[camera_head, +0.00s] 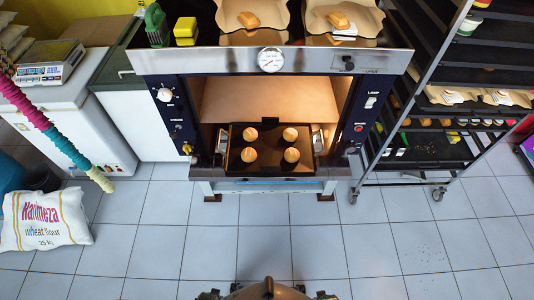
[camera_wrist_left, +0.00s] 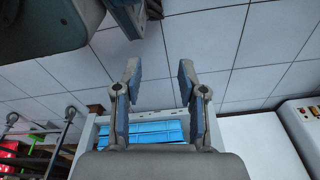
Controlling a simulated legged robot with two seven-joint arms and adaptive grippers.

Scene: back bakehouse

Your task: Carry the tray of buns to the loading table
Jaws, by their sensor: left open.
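The dark tray (camera_head: 270,147) holds several small round buns (camera_head: 291,155) and sits level in the open mouth of the oven (camera_head: 183,100). Pale metal pieces show at its left and right sides; I cannot tell whether they are handles. My left gripper (camera_wrist_left: 158,72) shows in the left wrist view, with its two fingers apart and nothing between them. Beyond it there are floor tiles and the blue strip on the oven's base (camera_wrist_left: 158,132). It is apart from the tray, and I cannot make out either gripper in the head view. I cannot identify the loading table.
A wheeled rack (camera_head: 455,165) stands close at the oven's right. A white counter (camera_head: 135,110) and a flour sack (camera_head: 45,220) are at the left. A striped coloured pole (camera_head: 52,135) slants in at the left. The tiled floor before the oven (camera_head: 270,240) is clear.

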